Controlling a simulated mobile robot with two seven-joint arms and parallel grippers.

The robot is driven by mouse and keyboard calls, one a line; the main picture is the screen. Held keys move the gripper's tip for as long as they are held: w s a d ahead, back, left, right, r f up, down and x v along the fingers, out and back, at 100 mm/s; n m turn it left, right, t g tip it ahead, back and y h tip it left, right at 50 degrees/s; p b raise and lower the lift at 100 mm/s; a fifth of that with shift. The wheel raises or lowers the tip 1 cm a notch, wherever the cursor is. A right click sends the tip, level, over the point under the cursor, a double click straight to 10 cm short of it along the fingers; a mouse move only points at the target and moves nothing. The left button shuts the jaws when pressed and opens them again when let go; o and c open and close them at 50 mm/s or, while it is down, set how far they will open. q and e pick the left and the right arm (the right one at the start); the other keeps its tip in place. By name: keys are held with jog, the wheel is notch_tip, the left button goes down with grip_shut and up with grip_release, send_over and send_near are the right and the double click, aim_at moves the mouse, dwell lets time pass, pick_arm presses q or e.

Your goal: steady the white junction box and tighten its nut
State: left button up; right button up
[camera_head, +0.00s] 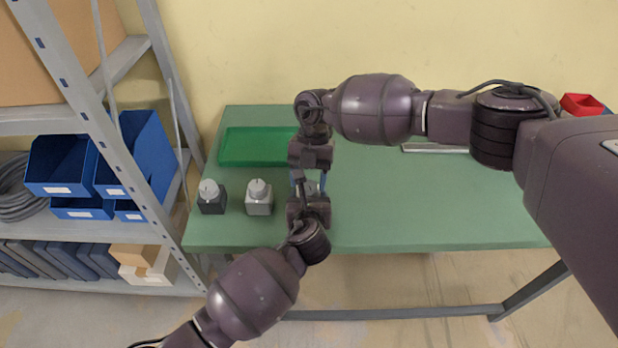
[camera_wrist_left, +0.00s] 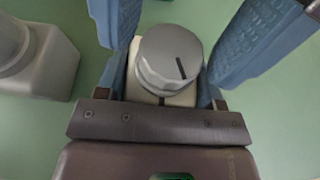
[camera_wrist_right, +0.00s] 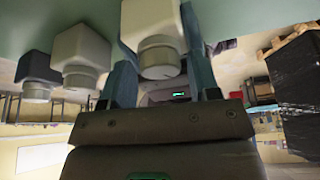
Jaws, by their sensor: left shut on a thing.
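The white junction box (camera_wrist_left: 170,96) stands on the green table with its round grey nut (camera_wrist_left: 168,62) on top, a dark line marking the nut. In the head view my grippers mostly hide it. My left gripper (camera_head: 310,192) is shut on the box body from the near side. My right gripper (camera_wrist_right: 160,70) hangs above, its blue fingers (camera_wrist_left: 245,50) apart on either side of the nut; they look open, with a gap visible in the left wrist view. The box also shows in the right wrist view (camera_wrist_right: 150,18).
A grey box (camera_head: 259,203) with a knob stands just left of my grippers, and a dark box (camera_head: 211,203) stands farther left. A green tray (camera_head: 232,160) lies behind them. A shelf rack (camera_head: 120,150) with blue bins stands at left.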

jog(key=shift+o, duration=0.8)
jog(key=a+v, duration=0.1)
jog(key=v, duration=1.1)
jog(key=shift+d, duration=0.45)
jog(key=shift+s+f, duration=0.1)
jog(key=shift+f, duration=0.05)
jog(key=x, duration=1.1)
jog(key=shift+s+f, duration=0.1)
jog(key=shift+f, duration=0.25)
jog(key=c, duration=0.9)
jog(key=shift+m+y, duration=0.3)
jog(key=shift+m, duration=0.5)
jog(key=shift+c, duration=0.2)
